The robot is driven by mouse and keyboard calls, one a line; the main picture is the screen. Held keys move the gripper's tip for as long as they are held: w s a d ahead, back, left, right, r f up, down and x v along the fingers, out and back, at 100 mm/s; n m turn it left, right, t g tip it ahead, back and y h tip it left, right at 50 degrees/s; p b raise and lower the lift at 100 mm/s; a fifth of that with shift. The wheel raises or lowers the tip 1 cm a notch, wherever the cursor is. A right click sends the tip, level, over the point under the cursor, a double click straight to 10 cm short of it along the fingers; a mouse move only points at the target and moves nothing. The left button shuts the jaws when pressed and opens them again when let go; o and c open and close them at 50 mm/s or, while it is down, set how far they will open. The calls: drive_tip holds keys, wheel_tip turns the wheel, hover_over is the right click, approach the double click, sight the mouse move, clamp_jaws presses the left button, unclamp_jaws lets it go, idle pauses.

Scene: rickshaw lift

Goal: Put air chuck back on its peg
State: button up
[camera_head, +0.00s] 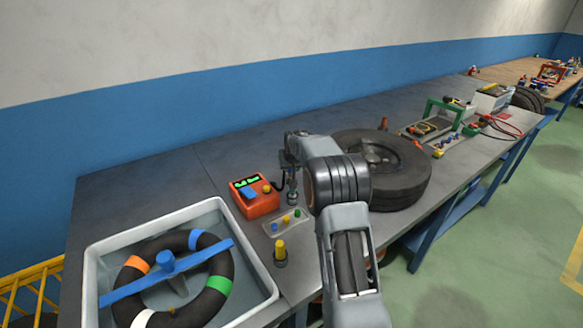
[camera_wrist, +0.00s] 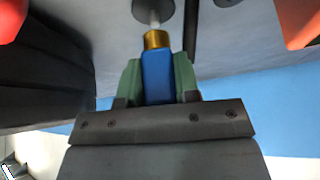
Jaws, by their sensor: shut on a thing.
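My gripper (camera_wrist: 158,80) is shut on the air chuck (camera_wrist: 157,72), a blue body with a brass-coloured end, held between two green finger pads. In the head view my gripper (camera_head: 292,178) is at the bench between the orange box and the tyre, pointing down. The chuck is hard to make out there.
An orange box (camera_head: 262,207) with a green display stands close left of my gripper, and a big tyre (camera_head: 400,180) lies close right. A small tray of coloured plugs (camera_head: 285,222), a yellow-topped post (camera_head: 280,250) and a grey tub (camera_head: 100,255) with a ring are nearer.

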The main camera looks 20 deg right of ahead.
drive_tip(key=shift+f+b, duration=0.95)
drive_tip(key=shift+f, duration=0.4)
idle(0.7)
drive_tip(key=o, duration=1)
drive_tip(key=shift+c, duration=0.2)
drive_tip(key=shift+o, duration=0.5)
drive_tip(key=shift+o, duration=0.8)
drive_tip(key=shift+r, duration=0.15)
drive_tip(key=shift+r+p, duration=2.4)
drive_tip(key=shift+r, duration=1.05)
